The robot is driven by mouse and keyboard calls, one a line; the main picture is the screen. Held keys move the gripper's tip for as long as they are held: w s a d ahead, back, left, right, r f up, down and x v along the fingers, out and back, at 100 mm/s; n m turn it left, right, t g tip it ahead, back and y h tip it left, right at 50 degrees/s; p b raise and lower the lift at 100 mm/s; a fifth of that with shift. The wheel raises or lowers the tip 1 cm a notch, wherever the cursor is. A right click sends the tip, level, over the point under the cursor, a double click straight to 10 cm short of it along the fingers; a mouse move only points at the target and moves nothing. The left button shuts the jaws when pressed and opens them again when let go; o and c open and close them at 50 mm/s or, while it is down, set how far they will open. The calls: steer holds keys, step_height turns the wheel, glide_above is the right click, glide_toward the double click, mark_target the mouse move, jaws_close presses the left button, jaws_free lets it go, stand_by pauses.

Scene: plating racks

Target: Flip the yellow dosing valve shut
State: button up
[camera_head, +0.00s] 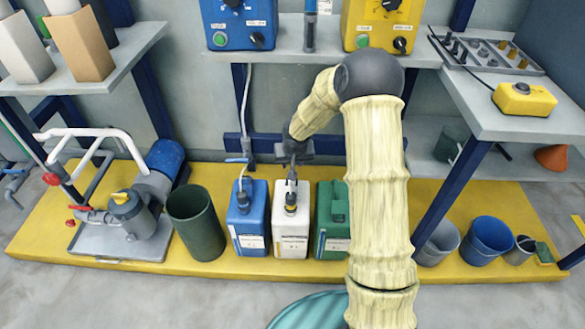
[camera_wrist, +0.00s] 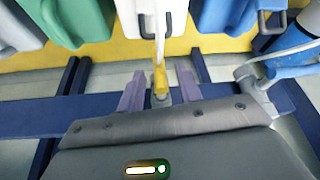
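The yellow dosing valve shows in the wrist view as a small yellow piece (camera_wrist: 160,80) on a pale upright pipe, between my two fingers. In the head view my gripper (camera_head: 292,170) is above the white jug (camera_head: 291,228), and its wrist hides the valve's handle. My gripper also shows in the wrist view (camera_wrist: 160,84), with two purple fingers spread apart, one on each side of the yellow piece and gaps visible. Whether the handle lies along or across the pipe is hard to tell.
A blue jug (camera_head: 248,225) with a blue-handled valve (camera_head: 238,161) stands to the left of the white jug, and a green jug (camera_head: 330,228) to its right. A dark blue rail (camera_wrist: 75,118) runs behind. A yellow dosing box (camera_head: 385,22) is on the shelf above.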

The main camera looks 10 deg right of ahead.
steer(key=shift+w+f, duration=0.25)
steer(key=shift+f, duration=0.4)
jaws_close()
